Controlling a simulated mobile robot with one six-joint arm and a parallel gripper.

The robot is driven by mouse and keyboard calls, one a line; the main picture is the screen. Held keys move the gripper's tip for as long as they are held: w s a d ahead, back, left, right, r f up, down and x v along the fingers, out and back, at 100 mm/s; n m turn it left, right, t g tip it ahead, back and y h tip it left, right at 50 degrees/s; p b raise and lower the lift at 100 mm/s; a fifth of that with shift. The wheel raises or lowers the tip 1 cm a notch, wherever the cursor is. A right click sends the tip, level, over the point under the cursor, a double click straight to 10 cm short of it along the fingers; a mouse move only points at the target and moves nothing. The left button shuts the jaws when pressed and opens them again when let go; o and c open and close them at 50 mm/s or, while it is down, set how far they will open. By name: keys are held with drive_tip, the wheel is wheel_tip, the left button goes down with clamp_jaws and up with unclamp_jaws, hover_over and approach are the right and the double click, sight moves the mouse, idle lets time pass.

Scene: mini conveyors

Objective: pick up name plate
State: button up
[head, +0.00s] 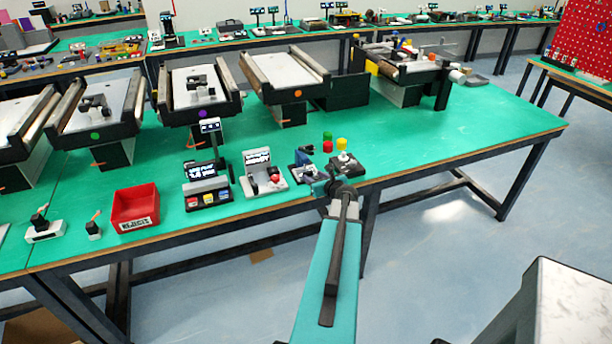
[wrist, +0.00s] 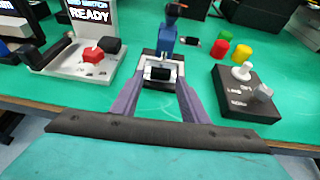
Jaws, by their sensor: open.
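My gripper (wrist: 157,88) is open, its two purple-grey fingers spread toward a small blue-and-white fixture (wrist: 166,50). A small dark block (wrist: 160,73) sits at the fixture's near end, between the finger lines; it may be the name plate, but no lettering is readable. Nothing is visibly held, and I cannot tell whether the fingers touch the fixture. In the head view, my gripper (head: 335,185) is at the front edge of the green table, and the blue fixture (head: 303,160) is just beyond it, partly hidden.
A black switch box (wrist: 246,92) stands close on the right, with red, green and yellow cylinders (wrist: 242,53) behind it. A grey console with a red button (wrist: 93,54) and a READY screen is on the left. A red bin (head: 134,207) is further left.

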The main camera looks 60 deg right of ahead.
sight(310, 173)
idle(0.3)
drive_tip(key=shift+p+x, duration=0.7)
drive_tip(key=shift+x, duration=0.5)
drive_tip(key=shift+p+x, duration=0.5)
drive_tip(key=shift+x, duration=0.9)
drive_tip(key=shift+d+r, duration=0.1)
drive_tip(key=shift+r, duration=0.05)
drive_tip(key=c, duration=0.9)
drive_tip(key=shift+r, duration=0.2)
